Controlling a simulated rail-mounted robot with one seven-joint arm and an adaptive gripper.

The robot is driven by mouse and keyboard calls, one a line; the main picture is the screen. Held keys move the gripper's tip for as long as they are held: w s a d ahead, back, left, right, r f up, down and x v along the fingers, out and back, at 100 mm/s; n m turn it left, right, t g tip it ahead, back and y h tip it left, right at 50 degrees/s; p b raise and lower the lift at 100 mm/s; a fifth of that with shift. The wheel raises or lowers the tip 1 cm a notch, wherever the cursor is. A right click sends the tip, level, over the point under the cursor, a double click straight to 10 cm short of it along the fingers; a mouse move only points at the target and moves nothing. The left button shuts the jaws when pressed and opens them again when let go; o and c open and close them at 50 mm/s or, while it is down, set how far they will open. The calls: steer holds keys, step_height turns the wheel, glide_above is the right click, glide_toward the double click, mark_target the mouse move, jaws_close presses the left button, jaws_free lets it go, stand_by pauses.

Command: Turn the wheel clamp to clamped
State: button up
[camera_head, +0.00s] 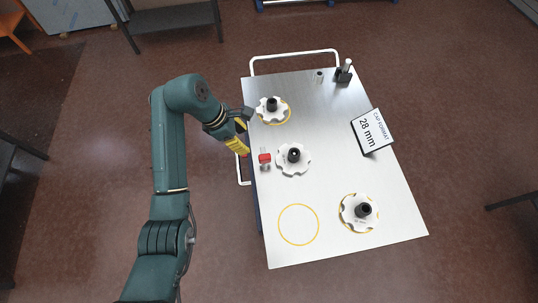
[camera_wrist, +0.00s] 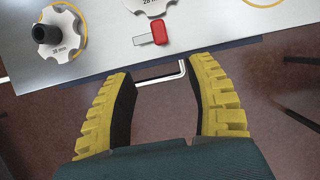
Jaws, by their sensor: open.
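The clamp appears to be the small red piece (camera_head: 265,157) with a pale metal bar, on the table's left side beside the middle star wheel (camera_head: 293,159). In the wrist view the red piece (camera_wrist: 159,32) is just beyond the fingertips, with the bar pointing left. The middle wheel's lower edge (camera_wrist: 145,7) shows above it. My gripper (camera_wrist: 163,72) is open and empty, its yellow fingers apart on either side of a white rail. In the head view my gripper (camera_head: 243,143) is at the table's left edge, short of the clamp and not touching it.
Another star wheel (camera_head: 270,111) with a black hub is at the far left in a yellow ring; one more (camera_head: 359,213) is at the near right. An empty yellow ring (camera_head: 298,245) is at the near left. A 28 mm sign (camera_head: 371,131) stands at right. White rails edge the table (camera_head: 330,190).

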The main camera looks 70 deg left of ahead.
mark_target(264, 156)
steer(key=b+x, duration=0.1)
steer(key=x, duration=1.5)
steer(key=shift+d, duration=0.1)
jaws_close()
